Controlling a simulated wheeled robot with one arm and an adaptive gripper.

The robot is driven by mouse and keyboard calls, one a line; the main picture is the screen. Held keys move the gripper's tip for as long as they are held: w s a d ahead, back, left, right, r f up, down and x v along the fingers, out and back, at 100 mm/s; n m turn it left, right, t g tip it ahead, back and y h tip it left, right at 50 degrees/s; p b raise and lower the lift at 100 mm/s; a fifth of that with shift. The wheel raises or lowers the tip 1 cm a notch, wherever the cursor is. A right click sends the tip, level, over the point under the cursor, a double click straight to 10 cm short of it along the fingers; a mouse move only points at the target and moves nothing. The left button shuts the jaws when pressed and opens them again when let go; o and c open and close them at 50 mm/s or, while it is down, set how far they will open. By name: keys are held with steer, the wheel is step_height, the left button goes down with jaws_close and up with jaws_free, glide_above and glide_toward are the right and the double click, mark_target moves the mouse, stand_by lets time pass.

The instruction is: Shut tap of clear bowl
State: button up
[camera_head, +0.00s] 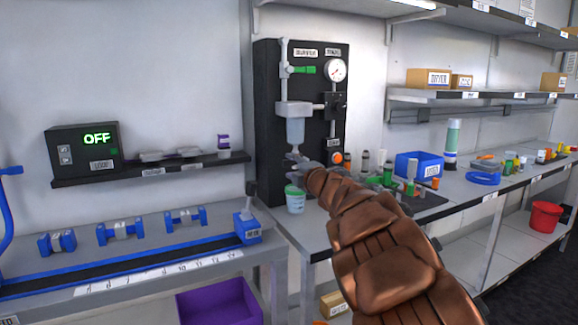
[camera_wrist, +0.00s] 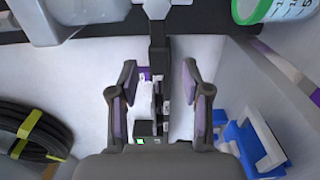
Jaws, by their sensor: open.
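The clear bowl (camera_head: 296,132) hangs under a grey housing on the black panel, upright. A small grey tap (camera_head: 293,155) shows below it, partly hidden by my gripper. My gripper (camera_head: 299,166) is just below the bowl, close to the tap; I cannot tell in the head view whether they touch. In the wrist view my gripper (camera_wrist: 160,78) is open, its two dark, purple-padded fingers apart. A dark upright part with a grey top is seen between and beyond them; I cannot tell whether it is the tap.
A green-rimmed cup (camera_head: 295,200) stands on the bench below the bowl. The black panel (camera_head: 268,110) carries a gauge (camera_head: 337,70) and a green-handled valve (camera_head: 305,70). Small bottles and a blue bin (camera_head: 419,165) crowd the bench to the right.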

steer(key=v, duration=0.8)
steer(key=shift+s, duration=0.2)
steer(key=shift+d, duration=0.1)
